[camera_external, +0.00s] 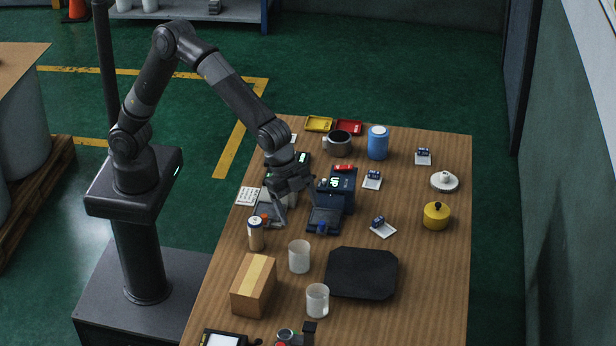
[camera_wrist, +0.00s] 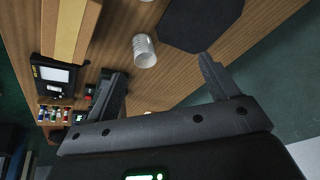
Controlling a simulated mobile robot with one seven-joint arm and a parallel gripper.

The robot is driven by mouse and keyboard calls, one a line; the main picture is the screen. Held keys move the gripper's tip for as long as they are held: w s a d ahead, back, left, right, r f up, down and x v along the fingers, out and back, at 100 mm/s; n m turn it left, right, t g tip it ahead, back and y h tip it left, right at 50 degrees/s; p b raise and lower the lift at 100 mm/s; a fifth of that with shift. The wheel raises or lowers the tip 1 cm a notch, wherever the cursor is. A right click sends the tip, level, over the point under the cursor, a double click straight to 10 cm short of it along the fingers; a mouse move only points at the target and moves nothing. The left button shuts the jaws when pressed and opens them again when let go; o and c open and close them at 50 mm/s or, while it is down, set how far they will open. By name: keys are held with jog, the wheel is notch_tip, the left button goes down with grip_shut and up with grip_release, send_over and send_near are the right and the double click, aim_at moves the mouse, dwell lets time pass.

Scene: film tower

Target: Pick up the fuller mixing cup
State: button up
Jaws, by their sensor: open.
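Two white mixing cups stand upright on the wooden table. The farther cup (camera_external: 299,257) is between the cardboard box and the black mat. The nearer cup (camera_external: 317,301) stands in front of it, by the mat's near left corner. One white ribbed cup (camera_wrist: 144,52) shows in the wrist view, beyond and between my fingers. I cannot make out the fill level of either cup. My gripper (camera_external: 296,212) is open and empty, above the table behind both cups, touching neither.
A cardboard box (camera_external: 254,286) stands left of the cups and a flat black mat (camera_external: 361,273) lies right. A light canister (camera_external: 256,234) and a dark device (camera_external: 325,217) are near my gripper. A yellow pot (camera_external: 436,216) is farther right.

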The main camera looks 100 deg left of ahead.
jog(key=m+g+h, duration=0.1)
jog(key=h, duration=0.1)
send_near(322, 316)
jog(key=x, duration=0.5)
jog(key=shift+a+f, duration=0.15)
jog(key=shift+c, duration=0.4)
jog(key=c, duration=1)
